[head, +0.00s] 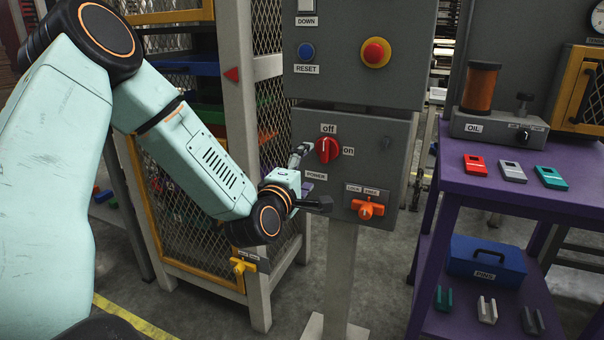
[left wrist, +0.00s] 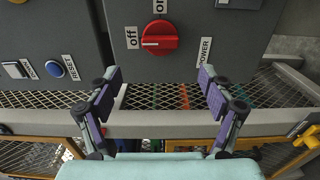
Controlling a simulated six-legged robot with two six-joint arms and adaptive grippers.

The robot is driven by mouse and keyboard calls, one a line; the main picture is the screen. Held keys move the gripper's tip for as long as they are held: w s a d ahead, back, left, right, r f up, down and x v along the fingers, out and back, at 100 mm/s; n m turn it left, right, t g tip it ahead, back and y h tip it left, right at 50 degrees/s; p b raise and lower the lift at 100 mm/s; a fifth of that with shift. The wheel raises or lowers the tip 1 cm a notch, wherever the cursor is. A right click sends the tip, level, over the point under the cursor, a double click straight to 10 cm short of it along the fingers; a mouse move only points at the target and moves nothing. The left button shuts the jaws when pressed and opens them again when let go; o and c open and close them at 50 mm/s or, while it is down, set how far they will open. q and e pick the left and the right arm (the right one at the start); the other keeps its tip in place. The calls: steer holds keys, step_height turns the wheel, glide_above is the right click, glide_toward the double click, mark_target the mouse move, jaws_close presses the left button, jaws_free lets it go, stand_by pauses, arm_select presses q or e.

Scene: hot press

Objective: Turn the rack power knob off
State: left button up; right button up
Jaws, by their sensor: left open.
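The red power knob (head: 327,150) sits on the grey rack panel (head: 365,131), with an "off" label above it and an "on" label to its right. In the left wrist view the knob (left wrist: 160,38) has a white mark that points toward the "off" label (left wrist: 131,37). My left gripper (head: 312,178) is in front of the panel, at the knob's lower left. Its fingers are spread wide and empty. In the left wrist view the knob lies beyond the open fingertips (left wrist: 158,76), with no finger touching it. My right gripper is in neither view.
An orange lever (head: 368,208) sits below the knob. A red button (head: 375,52) and a blue reset button (head: 305,51) are on the upper box. A mesh cabinet (head: 239,120) stands at the left, close to my arm. A purple table (head: 525,190) stands at the right.

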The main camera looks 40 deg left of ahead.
mark_target(322, 152)
arm_select(q)
steer(key=shift+v, duration=1.15)
steer(key=shift+w, duration=0.1)
steer(key=x, duration=1.2)
steer(key=shift+a, duration=0.1)
